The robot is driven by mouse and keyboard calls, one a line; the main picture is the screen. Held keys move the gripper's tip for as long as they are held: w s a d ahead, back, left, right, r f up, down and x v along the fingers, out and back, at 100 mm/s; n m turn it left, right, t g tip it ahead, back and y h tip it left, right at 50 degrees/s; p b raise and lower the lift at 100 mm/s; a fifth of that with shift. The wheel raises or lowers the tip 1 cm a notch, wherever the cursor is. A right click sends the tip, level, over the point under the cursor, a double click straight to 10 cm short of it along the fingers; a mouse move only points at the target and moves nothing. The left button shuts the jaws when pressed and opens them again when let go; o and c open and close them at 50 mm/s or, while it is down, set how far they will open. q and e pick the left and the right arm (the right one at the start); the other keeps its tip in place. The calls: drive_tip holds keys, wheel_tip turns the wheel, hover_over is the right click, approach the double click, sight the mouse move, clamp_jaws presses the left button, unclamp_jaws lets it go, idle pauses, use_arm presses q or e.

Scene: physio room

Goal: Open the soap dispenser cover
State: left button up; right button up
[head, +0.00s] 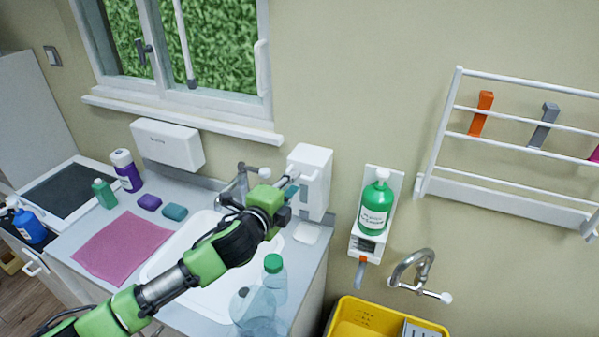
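The soap dispenser looks to be the white box (317,172) on the wall to the right of the sink. Its front cover appears closed, but my gripper hides part of its left side. My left gripper (291,184) is at that left side, with its fingertips close to or touching the box; I cannot tell which. The fingers are small and partly hidden, so their opening is unclear. My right gripper is out of view.
A green pump bottle (375,206) sits in a white wall holder to the right. A tap (243,184) stands left of the gripper. A yellow bin (372,318) is at the lower right.

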sight(307, 183)
use_arm(q)
drive_tip(key=shift+p+x, duration=0.55)
drive_tip(key=shift+x, duration=1.95)
